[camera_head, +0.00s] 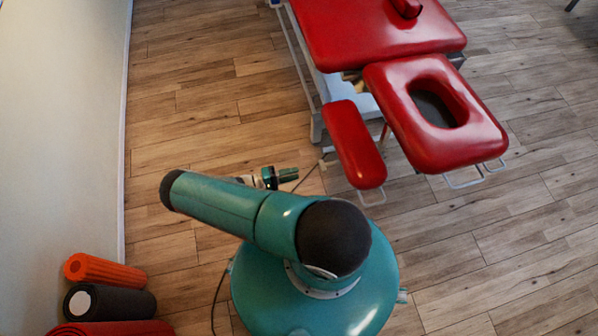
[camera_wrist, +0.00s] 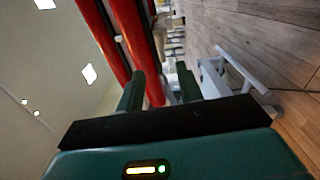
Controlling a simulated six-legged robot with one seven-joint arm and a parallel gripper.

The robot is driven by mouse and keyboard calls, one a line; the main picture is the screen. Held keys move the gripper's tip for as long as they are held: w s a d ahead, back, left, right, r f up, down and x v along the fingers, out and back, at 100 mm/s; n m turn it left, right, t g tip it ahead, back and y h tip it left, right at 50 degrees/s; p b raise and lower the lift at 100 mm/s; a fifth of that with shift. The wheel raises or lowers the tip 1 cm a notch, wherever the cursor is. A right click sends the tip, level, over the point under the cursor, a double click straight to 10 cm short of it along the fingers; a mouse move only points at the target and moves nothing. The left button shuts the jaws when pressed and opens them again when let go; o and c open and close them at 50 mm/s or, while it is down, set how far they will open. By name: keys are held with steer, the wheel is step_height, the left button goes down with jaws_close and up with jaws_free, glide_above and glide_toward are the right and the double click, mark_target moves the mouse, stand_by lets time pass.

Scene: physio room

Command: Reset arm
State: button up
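My gripper (camera_wrist: 160,72) shows in the wrist view with its two dark green fingers apart. Nothing is held between them. In the head view only a small part of my gripper (camera_head: 290,175) shows behind my teal arm, pointing right towards the treatment table. The arm lies across the middle of the head view, and its rounded dark joint hides part of what is beyond it. The wrist view is turned on its side, with red padding of the table (camera_wrist: 130,35) beyond the fingers.
A red treatment table (camera_head: 370,35) with a holed headrest (camera_head: 395,85) and a red armrest pad (camera_head: 352,145) stands ahead. Orange (camera_head: 105,270), black (camera_head: 115,303) and red (camera_head: 110,329) rollers lie by the left wall (camera_head: 60,130). Wooden floor (camera_head: 190,110) is clear between wall and table.

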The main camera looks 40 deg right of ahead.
stand_by(0.5)
steer(key=w+a+r+t+y, duration=0.1)
steer(key=w+a+r+y, duration=0.3)
steer(key=r, duration=0.7)
steer(key=w+a+r+t+y, duration=0.1)
steer(key=w+a+r+y, duration=0.3)
steer(key=r, duration=0.6)
steer(key=w+a+r+t+y, duration=0.25)
steer(key=w+a+r, duration=0.25)
steer(key=r, duration=0.6)
steer(key=s+a+r+n+t+y, duration=0.1)
steer(key=s+a+r+t+y, duration=0.15)
steer(key=r, duration=0.65)
steer(key=s+a+r+n+t+y, duration=0.1)
steer(key=s+r+t, duration=0.15)
steer(key=r, duration=0.75)
steer(key=s+a+r+n+t, duration=0.1)
steer(key=s+r+t, duration=0.1)
steer(key=s+r, duration=0.3)
steer(key=s+a+r+n+t+y, duration=0.1)
steer(key=s+r+n+t, duration=0.1)
steer(key=s+r, duration=0.3)
steer(key=shift+s+a+r+t, duration=0.2)
steer(key=shift+s+a+t, duration=0.15)
steer(key=shift+s+t, duration=0.45)
steer(key=shift+s, duration=0.2)
